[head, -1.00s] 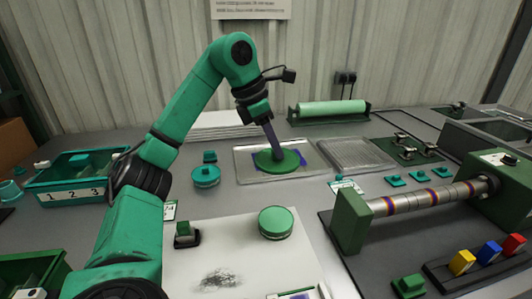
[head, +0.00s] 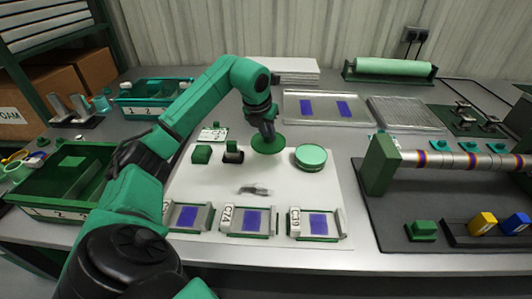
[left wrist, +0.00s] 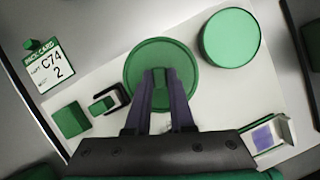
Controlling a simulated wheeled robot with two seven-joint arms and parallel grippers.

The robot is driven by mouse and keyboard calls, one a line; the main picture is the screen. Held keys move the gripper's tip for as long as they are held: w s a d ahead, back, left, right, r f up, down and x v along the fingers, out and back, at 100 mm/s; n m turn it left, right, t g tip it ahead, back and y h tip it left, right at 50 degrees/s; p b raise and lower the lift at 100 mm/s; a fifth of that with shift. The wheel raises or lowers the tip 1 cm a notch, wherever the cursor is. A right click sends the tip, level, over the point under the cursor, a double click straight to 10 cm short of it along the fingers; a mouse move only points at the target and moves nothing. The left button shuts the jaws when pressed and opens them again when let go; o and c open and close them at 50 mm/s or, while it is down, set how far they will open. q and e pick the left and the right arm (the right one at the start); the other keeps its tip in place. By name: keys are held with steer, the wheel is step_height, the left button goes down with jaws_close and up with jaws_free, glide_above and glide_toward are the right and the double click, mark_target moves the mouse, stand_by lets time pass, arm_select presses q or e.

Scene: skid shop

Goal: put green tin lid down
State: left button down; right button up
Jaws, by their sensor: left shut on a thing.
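My left gripper (head: 268,134) is shut on the green tin lid (head: 268,147), a flat round disc, gripped at its middle. In the left wrist view the two fingers (left wrist: 160,78) close on a small raised part of the lid (left wrist: 138,58). The lid is level over the back of the white mat (head: 290,185); I cannot tell whether it touches the mat. A round green tin (head: 310,158) stands just right of the lid, apart from it; it also shows in the left wrist view (left wrist: 231,38). My right gripper is not in view.
Left of the lid are a green block (head: 202,154), a small black-framed holder (head: 233,155) and a pack card (head: 212,135). Several card holders (head: 250,221) line the mat's front. A roller machine (head: 380,165) stands right. Some mat between is bare.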

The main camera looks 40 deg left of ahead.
mark_target(266, 145)
arm_select(q)
step_height(266, 145, down, 7)
steer(key=shift+r, duration=0.15)
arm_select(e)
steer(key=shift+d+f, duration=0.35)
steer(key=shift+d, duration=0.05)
arm_select(q)
steer(key=shift+f+b, duration=0.25)
steer(key=shift+b, duration=0.1)
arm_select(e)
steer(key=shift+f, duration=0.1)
arm_select(q)
steer(key=c, duration=0.8)
jaws_free()
steer(key=shift+r, duration=0.25)
steer(key=v, duration=1.1)
steer(key=shift+s+d+r+p, duration=0.15)
steer(key=shift+s+r+p, duration=0.1)
steer(key=shift+r+p, duration=0.15)
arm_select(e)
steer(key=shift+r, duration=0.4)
